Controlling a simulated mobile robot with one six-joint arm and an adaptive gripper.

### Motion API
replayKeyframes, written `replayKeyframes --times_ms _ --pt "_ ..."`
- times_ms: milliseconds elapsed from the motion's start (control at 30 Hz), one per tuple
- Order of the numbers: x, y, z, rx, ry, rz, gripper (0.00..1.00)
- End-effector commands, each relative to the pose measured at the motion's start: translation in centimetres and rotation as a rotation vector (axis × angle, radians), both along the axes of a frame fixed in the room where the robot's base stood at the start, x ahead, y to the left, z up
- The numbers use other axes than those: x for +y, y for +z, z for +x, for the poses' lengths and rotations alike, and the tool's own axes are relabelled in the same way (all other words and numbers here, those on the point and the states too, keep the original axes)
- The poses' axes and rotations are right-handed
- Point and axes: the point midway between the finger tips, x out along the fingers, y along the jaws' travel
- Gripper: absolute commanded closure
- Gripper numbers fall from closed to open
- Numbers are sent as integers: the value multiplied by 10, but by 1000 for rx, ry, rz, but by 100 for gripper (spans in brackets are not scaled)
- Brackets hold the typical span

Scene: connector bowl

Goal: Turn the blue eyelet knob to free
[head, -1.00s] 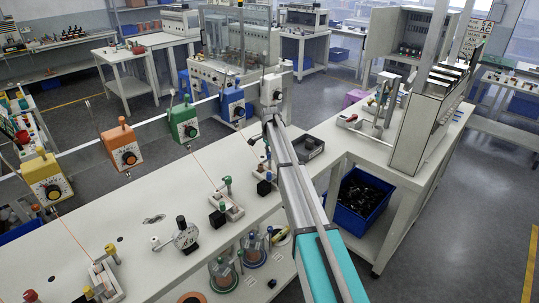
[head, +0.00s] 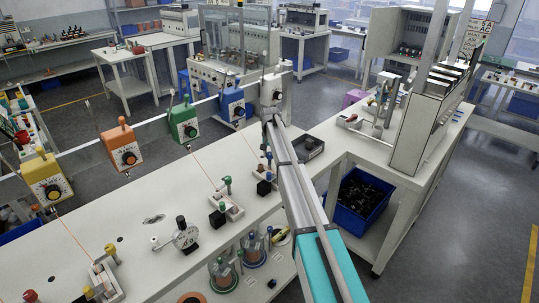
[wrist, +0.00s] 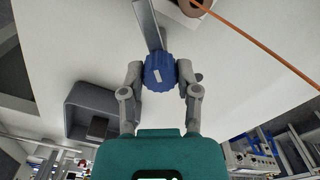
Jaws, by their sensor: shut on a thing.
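The blue eyelet knob (wrist: 158,73) is ribbed, with a white mark on its face that is slightly tilted. In the wrist view it sits between the two fingers of my gripper (wrist: 159,78), which are shut on its sides. A flat metal bar (wrist: 148,24) runs up behind the knob. In the head view my own arm crosses the bench, and I cannot make out the knob or the fingertips clearly there.
A grey open tray (wrist: 92,102) lies close to the left finger; it also shows in the head view (head: 309,147). An orange thread (wrist: 265,45) crosses the upper right of the wrist view. The green-knob station (head: 227,207) stands left of my arm. A blue bin (head: 360,201) is below the bench.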

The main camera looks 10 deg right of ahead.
Motion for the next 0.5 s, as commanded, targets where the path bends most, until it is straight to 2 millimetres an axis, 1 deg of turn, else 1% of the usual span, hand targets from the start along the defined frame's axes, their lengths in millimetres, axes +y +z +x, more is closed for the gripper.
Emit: replayKeyframes --times_ms 500 --pt "0 0 0 0 489 -1 100"
